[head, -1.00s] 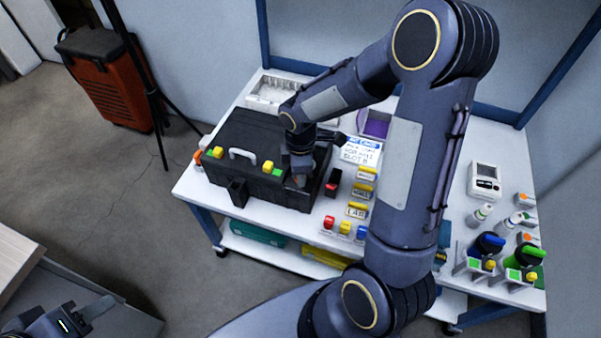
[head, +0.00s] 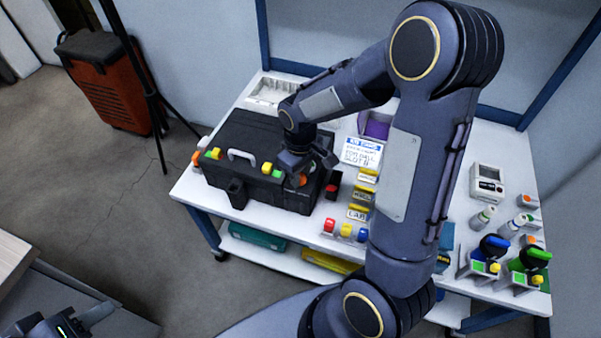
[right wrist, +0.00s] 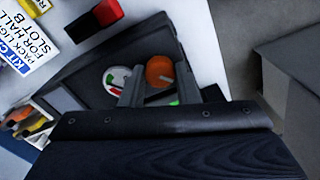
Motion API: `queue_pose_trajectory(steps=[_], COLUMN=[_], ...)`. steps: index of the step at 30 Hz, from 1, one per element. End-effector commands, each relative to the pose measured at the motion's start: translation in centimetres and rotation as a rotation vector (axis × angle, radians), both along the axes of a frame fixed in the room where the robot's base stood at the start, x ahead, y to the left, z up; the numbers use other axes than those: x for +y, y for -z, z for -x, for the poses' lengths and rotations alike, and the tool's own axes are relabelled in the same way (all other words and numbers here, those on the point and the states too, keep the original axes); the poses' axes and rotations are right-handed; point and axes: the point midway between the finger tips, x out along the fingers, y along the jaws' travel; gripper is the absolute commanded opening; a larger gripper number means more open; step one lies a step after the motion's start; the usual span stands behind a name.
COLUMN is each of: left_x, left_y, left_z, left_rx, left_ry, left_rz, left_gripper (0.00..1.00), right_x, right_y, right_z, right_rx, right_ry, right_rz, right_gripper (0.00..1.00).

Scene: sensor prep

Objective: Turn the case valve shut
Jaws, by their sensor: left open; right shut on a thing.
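The black case (head: 250,150) stands closed on the left part of the white table, with a pale handle and yellow and green latches on top. In the right wrist view, an orange round knob (right wrist: 160,70), which looks like the case valve, sits on the case (right wrist: 85,72) beside a white dial with red and green marks (right wrist: 117,79). My right gripper (head: 308,172) is at the case's right end; in its wrist view the fingers (right wrist: 160,88) are around the knob, partly hiding it. My left gripper (head: 78,321) is open and empty, low at the left, away from the table.
A red and black block (head: 331,189) stands just right of the case. Labelled yellow-topped blocks and a kit card (head: 361,152) lie further right. Red, yellow and blue pieces (head: 346,231) line the front edge. My right arm hides the table's middle.

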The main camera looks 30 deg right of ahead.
Motion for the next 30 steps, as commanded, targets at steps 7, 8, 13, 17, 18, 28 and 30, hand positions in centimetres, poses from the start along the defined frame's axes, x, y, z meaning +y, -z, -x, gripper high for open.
queue_pose_trajectory(steps=[7,8,13,17,18,28,30], left_x=[-0.01,0.0,0.0,0.0,0.0,0.0,0.0], left_y=[0.07,0.07,0.07,0.07,0.07,0.07,0.07], left_z=[0.0,0.0,0.0,0.0,0.0,0.0,0.0], left_rx=[0.0,0.0,0.0,0.0,0.0,0.0,0.0], left_ry=[0.0,0.0,0.0,0.0,0.0,0.0,0.0], left_rz=[0.0,0.0,0.0,0.0,0.0,0.0,0.0], left_gripper=[0.42,0.42,0.42,0.42,0.42,0.42,0.42], right_x=[-0.01,-0.01,-0.01,-0.01,-0.01,-0.01,-0.01], right_y=[-0.05,-0.05,-0.06,-0.06,-0.06,-0.03,-0.02], right_z=[-0.04,-0.05,-0.05,-0.05,-0.05,-0.03,-0.03], right_rx=[-0.001,-0.001,-0.002,-0.002,-0.002,-0.001,-0.001], right_ry=[0.049,0.051,0.055,0.055,0.055,0.053,0.053], right_rz=[0.001,0.0,-0.001,-0.001,-0.001,0.0,0.0], right_gripper=[0.06,0.06,0.06,0.06,0.06,0.5,0.5])
